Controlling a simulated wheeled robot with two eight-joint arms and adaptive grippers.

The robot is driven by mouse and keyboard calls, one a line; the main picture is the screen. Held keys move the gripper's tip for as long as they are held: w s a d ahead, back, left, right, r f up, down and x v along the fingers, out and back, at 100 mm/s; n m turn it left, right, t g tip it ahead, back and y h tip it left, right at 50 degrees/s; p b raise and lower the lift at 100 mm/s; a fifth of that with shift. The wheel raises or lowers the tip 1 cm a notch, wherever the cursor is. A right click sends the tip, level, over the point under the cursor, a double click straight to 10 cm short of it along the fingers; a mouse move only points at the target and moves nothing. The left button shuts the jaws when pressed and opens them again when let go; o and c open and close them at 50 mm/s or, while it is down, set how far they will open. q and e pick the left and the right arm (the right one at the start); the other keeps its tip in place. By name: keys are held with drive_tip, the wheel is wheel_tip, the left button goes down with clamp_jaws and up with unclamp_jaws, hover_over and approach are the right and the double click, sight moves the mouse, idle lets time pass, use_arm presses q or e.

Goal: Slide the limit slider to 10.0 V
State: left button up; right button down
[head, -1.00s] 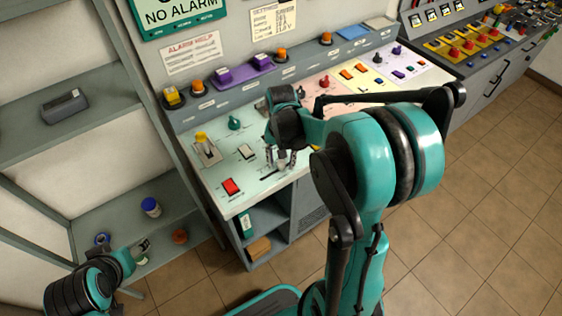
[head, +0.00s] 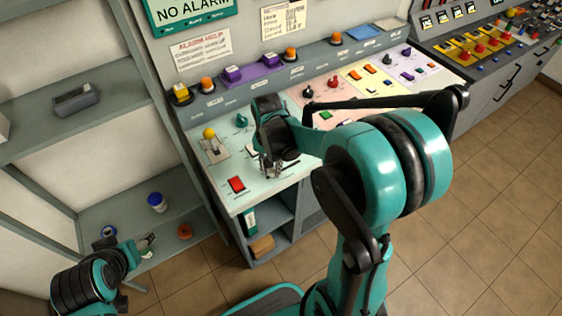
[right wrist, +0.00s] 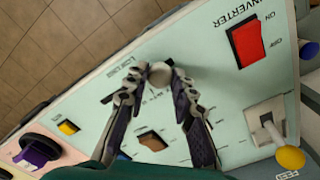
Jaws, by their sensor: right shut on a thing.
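The light green panel (head: 222,198) is the left section of the sloped console. My right gripper (head: 270,170) is over its front part and hides the control there in the head view. In the right wrist view, my right gripper (right wrist: 158,82) has its fingers shut on a small pale round knob (right wrist: 160,73) near the panel's edge, taken to be the limit slider's. Its scale and setting cannot be read. My left gripper (head: 146,241) is at the lower left, away from the console; its jaws are too small to judge.
A brown rocker (right wrist: 152,140) is close to the fingers. Shelves (head: 80,120) stand at the left, with a blue-capped jar (head: 157,203).

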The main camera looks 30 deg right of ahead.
sight(270, 171)
drive_tip(key=shift+a, duration=0.15)
drive_tip(key=c, duration=1.3)
unclamp_jaws()
drive_tip(key=shift+a, duration=0.1)
drive_tip(key=shift+o, duration=0.2)
wheel_tip(270, 171, up, 12)
drive_tip(key=s+a+f+n+t, duration=0.2)
drive_tip(key=s+a+n+t, duration=0.2)
drive_tip(key=s+n+t, duration=0.3)
drive_tip(key=s+n, duration=0.1)
drive_tip(key=s, duration=0.2)
drive_tip(key=shift+s, duration=0.2)
